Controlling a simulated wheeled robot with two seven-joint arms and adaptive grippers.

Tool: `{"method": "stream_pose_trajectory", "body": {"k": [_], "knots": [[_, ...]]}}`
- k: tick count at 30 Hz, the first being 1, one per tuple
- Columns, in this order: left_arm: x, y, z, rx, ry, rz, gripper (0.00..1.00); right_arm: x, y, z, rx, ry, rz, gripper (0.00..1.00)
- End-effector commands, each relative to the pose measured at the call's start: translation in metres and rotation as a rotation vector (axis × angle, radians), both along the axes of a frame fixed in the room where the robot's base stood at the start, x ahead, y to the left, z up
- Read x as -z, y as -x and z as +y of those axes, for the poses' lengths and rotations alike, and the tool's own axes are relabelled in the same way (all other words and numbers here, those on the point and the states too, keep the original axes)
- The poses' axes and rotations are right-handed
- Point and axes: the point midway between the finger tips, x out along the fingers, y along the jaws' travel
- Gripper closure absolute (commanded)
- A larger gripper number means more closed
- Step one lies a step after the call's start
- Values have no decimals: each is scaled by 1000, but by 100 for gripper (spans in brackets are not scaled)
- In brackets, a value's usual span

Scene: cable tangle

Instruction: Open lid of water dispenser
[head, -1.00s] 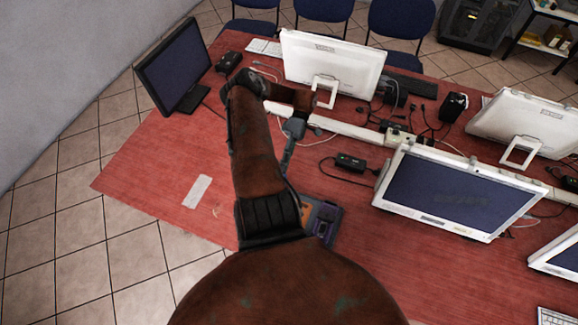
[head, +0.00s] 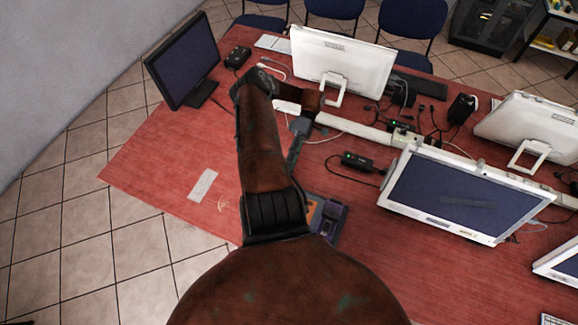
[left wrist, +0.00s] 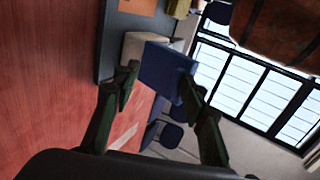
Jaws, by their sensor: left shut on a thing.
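My left gripper (left wrist: 158,88) shows in the left wrist view with dark green fingers. A blue flat piece (left wrist: 166,70) lies between its fingertips, and the fingers look closed on it. A whitish box-like thing (left wrist: 132,46) sits right behind the blue piece; I cannot tell whether they are joined. In the head view, my arm hides much of the table's middle. A small purple and orange thing (head: 331,214) shows partly beside the arm. I cannot identify a water dispenser or its lid for certain. My right gripper is not in view.
The red table (head: 150,165) holds a dark monitor (head: 183,60), white monitors (head: 343,60), a white-framed screen (head: 455,195), black adapters (head: 358,161) and tangled cables. Blue chairs (head: 412,38) stand behind it. The table's left front is mostly clear, with a pale strip (head: 203,185).

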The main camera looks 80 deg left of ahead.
Motion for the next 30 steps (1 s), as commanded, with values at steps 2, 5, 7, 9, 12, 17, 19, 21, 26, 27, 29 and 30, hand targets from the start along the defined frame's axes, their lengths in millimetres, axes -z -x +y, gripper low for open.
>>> {"method": "stream_pose_trajectory", "body": {"k": [2,5,7,9,12,17,19,21,26,27,29,30], "knots": [[1,-4,8,2,-6,2,76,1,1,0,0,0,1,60],[-10,-15,21,1,-4,2,76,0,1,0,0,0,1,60],[-18,-23,31,-1,-2,1,76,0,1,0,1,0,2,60],[-20,-24,33,3,1,6,76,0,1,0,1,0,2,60],[-24,-28,37,3,3,6,76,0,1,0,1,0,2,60],[-29,-32,43,2,3,5,76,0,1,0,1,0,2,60],[-31,-33,45,3,2,3,76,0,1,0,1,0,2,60],[-31,-33,46,1,3,4,76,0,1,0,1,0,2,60],[-32,-34,46,1,4,3,76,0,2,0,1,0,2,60],[-32,-34,46,1,4,3,76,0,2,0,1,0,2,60],[-32,-34,46,1,4,3,76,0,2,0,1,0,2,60],[-32,-34,46,1,4,3,76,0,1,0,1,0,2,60]]}}
